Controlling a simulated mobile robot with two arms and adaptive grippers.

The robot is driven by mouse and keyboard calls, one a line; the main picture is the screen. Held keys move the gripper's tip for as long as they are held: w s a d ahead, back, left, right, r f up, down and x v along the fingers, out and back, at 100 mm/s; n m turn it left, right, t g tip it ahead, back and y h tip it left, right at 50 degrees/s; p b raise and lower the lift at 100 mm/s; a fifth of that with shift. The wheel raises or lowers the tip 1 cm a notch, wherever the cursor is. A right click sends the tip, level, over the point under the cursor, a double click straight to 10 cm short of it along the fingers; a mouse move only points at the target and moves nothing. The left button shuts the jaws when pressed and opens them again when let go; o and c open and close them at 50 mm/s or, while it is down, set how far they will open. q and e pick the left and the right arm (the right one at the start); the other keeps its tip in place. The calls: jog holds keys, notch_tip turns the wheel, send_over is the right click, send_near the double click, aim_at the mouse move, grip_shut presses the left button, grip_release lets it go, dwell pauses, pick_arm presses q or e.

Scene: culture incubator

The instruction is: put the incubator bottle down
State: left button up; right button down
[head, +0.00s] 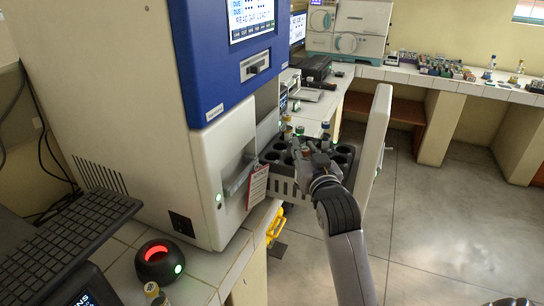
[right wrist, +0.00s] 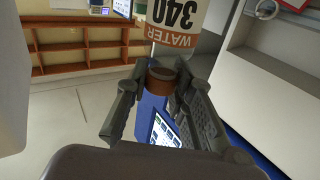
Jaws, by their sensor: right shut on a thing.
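My right gripper (head: 318,160) reaches over the dark rack (head: 345,150) of round holes beside the blue and white incubator. In the right wrist view its fingers (right wrist: 165,85) are shut on the incubator bottle (right wrist: 175,18). The bottle has a white and brown label reading "WATER" and "340", and a brown part sits between the fingers. In the head view the gripper hides most of the bottle, and I cannot tell whether its base touches the rack. My left gripper is not in view.
The incubator (head: 225,90) stands at left, and a white open door panel (head: 376,150) stands close on the right of the rack. Other small capped bottles (head: 300,131) stand near the gripper. A keyboard (head: 65,240) and a red-lit scanner (head: 158,262) lie at lower left. The floor at right is clear.

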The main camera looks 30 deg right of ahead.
jog(key=w+f+p, duration=0.3)
jog(key=w, duration=1.4)
jog(key=shift+d+f+p, duration=0.15)
jog(key=shift+d+p, duration=0.15)
jog(key=shift+d, duration=0.15)
jog(key=shift+f, duration=0.1)
jog(key=shift+f, duration=0.15)
jog(key=c, duration=1.7)
grip_release()
